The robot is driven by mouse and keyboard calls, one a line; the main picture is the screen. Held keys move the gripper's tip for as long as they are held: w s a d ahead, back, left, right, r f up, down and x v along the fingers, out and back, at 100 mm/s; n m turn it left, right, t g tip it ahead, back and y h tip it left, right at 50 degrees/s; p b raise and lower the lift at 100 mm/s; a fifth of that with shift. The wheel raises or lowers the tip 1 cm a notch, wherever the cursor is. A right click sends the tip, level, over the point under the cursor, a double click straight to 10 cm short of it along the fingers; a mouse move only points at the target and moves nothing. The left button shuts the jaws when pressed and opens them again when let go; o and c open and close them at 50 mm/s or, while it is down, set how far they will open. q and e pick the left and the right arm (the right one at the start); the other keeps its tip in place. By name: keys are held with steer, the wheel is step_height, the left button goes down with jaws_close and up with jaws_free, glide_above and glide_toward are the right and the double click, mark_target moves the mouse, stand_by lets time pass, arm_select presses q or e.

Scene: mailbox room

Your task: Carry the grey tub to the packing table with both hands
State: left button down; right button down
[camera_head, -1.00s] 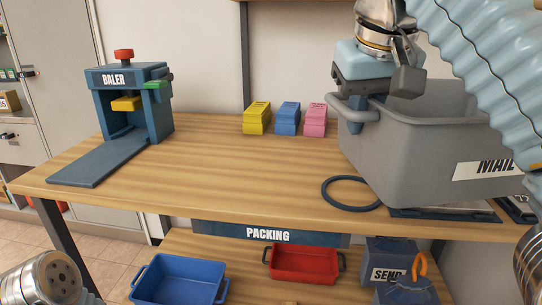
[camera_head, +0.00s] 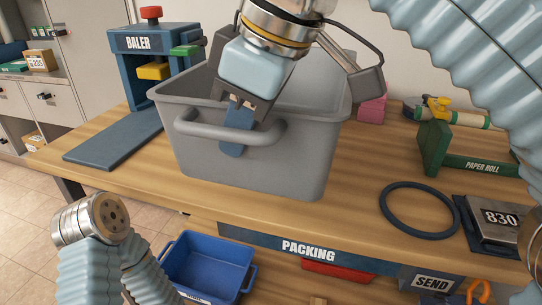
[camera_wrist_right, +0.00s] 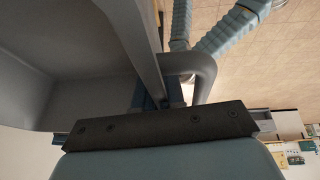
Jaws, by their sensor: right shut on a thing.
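The grey tub (camera_head: 285,165) is over the packing table (camera_head: 375,165), between the baler and the dark ring, with a handle facing me. I cannot tell whether its base touches the wood. My right gripper (camera_head: 240,128) reaches down from above and is shut on the tub's near handle (camera_head: 190,125). In the right wrist view the tub wall (camera_wrist_right: 85,80) and the curved handle (camera_wrist_right: 205,75) are close against the jaws. The inside of the tub is mostly hidden by my right arm.
The baler (camera_head: 128,55) stands at the back left with its blue plate (camera_head: 115,140) in front. A dark ring (camera_head: 385,205), a scale (camera_head: 490,222) and a paper roll holder (camera_head: 435,150) are on the right. A blue bin (camera_head: 205,270) is below the table.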

steer(key=w+f, duration=0.1)
steer(key=f, duration=0.1)
steer(key=w+d+f, duration=0.1)
steer(key=w, duration=0.1)
steer(key=w+d+f, duration=0.1)
steer(key=w+f, duration=0.1)
steer(key=shift+d+f+b, duration=0.1)
steer(key=shift+f+b, duration=0.2)
steer(key=f, duration=0.1)
steer(key=f+b, duration=0.1)
steer(key=f, duration=0.1)
steer(key=shift+w+d+f, duration=0.15)
steer(key=shift+w+f, duration=0.05)
steer(key=shift+w, duration=0.15)
steer(key=shift+f, duration=0.35)
steer(key=c, duration=1.2)
jaws_free()
steer(key=shift+c, duration=0.2)
steer(key=shift+s+d+r, duration=0.1)
steer(key=shift+r, duration=0.4)
steer(key=p+v, duration=0.1)
steer(key=v, duration=1)
steer(key=shift+p, duration=0.3)
steer(key=shift+d, duration=0.1)
